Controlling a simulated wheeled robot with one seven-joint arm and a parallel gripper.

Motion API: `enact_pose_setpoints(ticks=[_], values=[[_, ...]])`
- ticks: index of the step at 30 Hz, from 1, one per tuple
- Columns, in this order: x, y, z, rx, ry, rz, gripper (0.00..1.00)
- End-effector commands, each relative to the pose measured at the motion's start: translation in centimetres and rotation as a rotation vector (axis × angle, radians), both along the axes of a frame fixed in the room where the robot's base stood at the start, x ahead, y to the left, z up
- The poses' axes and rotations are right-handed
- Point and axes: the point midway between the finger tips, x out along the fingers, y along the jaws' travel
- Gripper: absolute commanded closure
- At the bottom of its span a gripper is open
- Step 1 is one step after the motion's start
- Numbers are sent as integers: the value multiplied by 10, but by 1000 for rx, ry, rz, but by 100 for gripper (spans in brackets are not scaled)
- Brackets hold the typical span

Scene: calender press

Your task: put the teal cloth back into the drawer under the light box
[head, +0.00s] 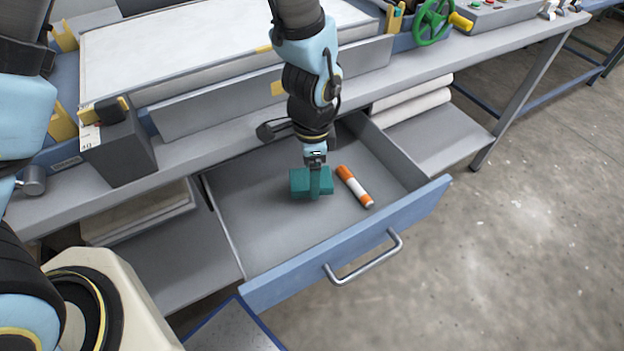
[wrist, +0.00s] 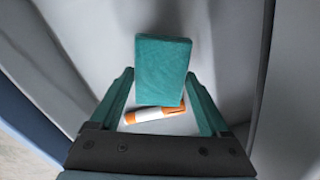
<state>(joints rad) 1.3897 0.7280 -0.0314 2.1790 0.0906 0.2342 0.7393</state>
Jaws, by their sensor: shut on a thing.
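The teal cloth (head: 299,183) is a folded, block-like bundle inside the open drawer (head: 252,225), over its grey floor. My gripper (head: 316,182) reaches down from above and is shut on the cloth. In the wrist view the cloth (wrist: 162,68) sits between the fingertips of my gripper (wrist: 160,88). I cannot tell whether the cloth touches the drawer floor. The drawer has a blue front with a metal handle (head: 363,257) and is pulled out under the bench. The light box (head: 200,50), with its pale top panel, is above on the bench.
An orange and white tube (head: 354,187) lies in the drawer just right of the cloth; it also shows in the wrist view (wrist: 152,115). Side shelves flank the drawer, with white rolls (head: 412,103) on the right one. A grey box (head: 118,148) stands on the bench at left.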

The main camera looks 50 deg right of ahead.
Motion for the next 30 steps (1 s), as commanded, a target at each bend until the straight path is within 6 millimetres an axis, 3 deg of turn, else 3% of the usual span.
enact_pose_setpoints(ticks=[7,19,20,23,30], values=[[0,1,-28,3,0,-1,72],[0,0,-34,1,0,0,72],[0,0,-34,1,0,0,19],[0,0,-33,1,0,0,8],[0,0,-32,1,0,0,8]])
